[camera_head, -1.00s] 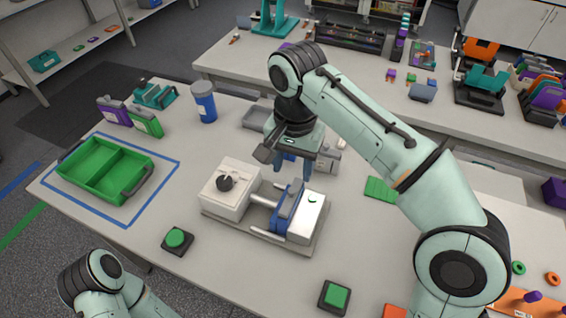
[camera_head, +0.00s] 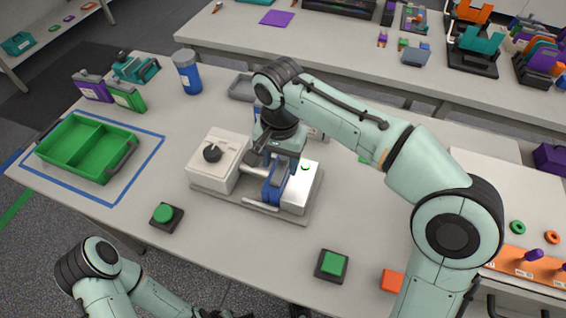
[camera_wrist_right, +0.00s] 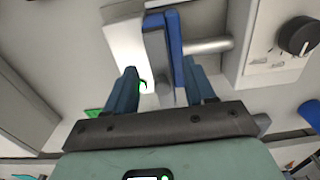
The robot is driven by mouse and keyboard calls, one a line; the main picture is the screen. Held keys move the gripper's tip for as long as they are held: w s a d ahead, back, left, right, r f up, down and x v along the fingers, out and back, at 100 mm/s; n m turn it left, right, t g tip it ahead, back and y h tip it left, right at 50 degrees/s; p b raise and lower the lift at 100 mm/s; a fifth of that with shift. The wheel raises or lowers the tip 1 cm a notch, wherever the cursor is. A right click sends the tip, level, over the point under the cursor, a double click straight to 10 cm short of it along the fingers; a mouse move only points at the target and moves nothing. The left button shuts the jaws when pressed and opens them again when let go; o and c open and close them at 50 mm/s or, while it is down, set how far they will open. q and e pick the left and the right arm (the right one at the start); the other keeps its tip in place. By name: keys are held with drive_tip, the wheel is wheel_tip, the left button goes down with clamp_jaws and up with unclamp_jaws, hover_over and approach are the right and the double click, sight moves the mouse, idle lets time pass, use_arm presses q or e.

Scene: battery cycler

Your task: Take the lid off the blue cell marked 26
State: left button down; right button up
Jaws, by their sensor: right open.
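A blue cell (camera_head: 271,188) stands upright in the cycler fixture (camera_head: 300,214), between the white block with the black knob (camera_head: 211,153) and the white block on the right (camera_head: 300,188). I cannot read its number. In the right wrist view the blue cell (camera_wrist_right: 175,48) shows as blue strips beside a grey part, which may be its lid. My right gripper (camera_wrist_right: 163,90) is open and points down over the cell, its fingers apart on either side of it. In the head view the right gripper (camera_head: 282,168) partly hides the cell's top. My left arm shows at the bottom left; its fingers are out of view.
A green two-part tray (camera_head: 85,146) sits inside a blue outline at left. Purple and green cells (camera_head: 126,97) and a blue bottle (camera_head: 187,75) stand behind. Green buttons (camera_head: 165,214) (camera_head: 332,264) are in front. The table front between them is clear.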

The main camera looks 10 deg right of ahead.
drive_tip(key=shift+f, duration=0.6)
clamp_jaws()
drive_tip(key=shift+r, duration=0.15)
